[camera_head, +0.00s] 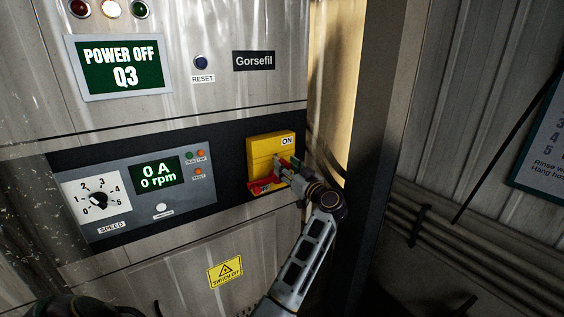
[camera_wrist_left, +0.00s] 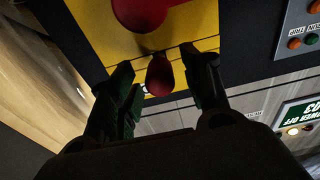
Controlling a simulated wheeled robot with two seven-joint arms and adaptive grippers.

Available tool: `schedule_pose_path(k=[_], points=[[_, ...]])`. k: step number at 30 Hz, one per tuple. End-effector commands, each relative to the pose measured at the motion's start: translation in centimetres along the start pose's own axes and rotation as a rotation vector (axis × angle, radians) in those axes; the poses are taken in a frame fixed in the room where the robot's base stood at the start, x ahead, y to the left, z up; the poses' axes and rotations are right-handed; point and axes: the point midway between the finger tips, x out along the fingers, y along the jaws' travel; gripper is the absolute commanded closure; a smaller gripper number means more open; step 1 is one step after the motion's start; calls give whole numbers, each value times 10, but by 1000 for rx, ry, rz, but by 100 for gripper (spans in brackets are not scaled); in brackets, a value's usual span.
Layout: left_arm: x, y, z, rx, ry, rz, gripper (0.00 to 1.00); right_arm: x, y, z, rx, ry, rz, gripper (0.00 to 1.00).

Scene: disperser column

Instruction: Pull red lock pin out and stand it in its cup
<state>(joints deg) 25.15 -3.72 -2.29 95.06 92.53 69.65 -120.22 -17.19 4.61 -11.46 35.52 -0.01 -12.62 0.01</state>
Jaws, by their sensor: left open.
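The red lock pin (camera_wrist_left: 159,75) shows in the left wrist view as a rounded red knob on the yellow switch box (camera_head: 258,146). The box is marked ON and is set in the dark panel band. A larger red part (camera_wrist_left: 141,12) sits beside the pin on the box face. My left gripper (camera_wrist_left: 157,62) is open, with one finger on each side of the pin; I cannot tell whether either touches it. In the head view this gripper (camera_head: 275,176) is at the box front and hides part of the red pieces. The cup and my right gripper are not in view.
A control panel (camera_head: 140,188) with a speed dial and a display reading 0 A, 0 rpm lies left of the box. A display (camera_head: 122,65) above reads POWER OFF Q3. A dark post (camera_head: 385,110) stands close right of the cabinet. A yellow warning label (camera_head: 225,271) is below.

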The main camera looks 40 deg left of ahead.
Motion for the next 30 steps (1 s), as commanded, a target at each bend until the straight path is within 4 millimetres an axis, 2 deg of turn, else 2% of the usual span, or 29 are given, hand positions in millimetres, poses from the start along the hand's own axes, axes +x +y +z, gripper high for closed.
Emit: schedule_pose_path(k=[24, 30], points=[[0, 0, 0, 1, 0, 1, 52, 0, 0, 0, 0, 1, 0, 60], [0, 0, 0, 1, 0, 0, 76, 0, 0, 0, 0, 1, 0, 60]])
